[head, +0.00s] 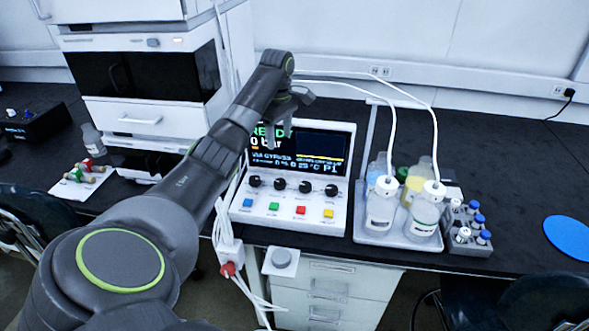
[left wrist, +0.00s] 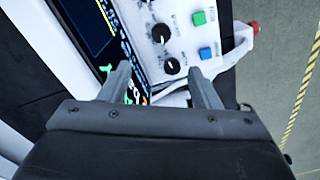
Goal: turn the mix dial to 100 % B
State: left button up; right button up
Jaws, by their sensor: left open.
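A white control panel (head: 340,205) stands on the black bench, with a row of several black dials (head: 305,187) under its lit screen (head: 315,150). Their labels are too small to read, so I cannot tell which is the mix dial. My left gripper (head: 281,125) is over the upper part of the screen, behind the dial row, and hides some of the screen's text. In the left wrist view its jaws (left wrist: 163,82) are apart and empty. One black dial (left wrist: 172,66) shows between and just beyond the fingertips, with another (left wrist: 161,33) farther on. My right gripper is not in view.
Colored buttons (head: 300,210) sit below the dials. A tray (head: 370,232) with bottles and tubing stands right of the panel, beside a vial rack (head: 468,245). A white instrument stack (head: 140,115) stands at the left.

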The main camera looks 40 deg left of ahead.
aim_at(280, 182)
pick_arm(q)
jog(key=f, duration=0.5)
jog(key=f+b, duration=0.1)
jog(key=f, duration=0.8)
jog(key=shift+s+a+f+b, duration=0.1)
jog(key=shift+s+f+b, duration=0.15)
jog(key=shift+f+b, duration=0.1)
jog(key=shift+f, duration=0.75)
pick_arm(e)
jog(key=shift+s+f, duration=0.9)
pick_arm(q)
jog(key=c, duration=1)
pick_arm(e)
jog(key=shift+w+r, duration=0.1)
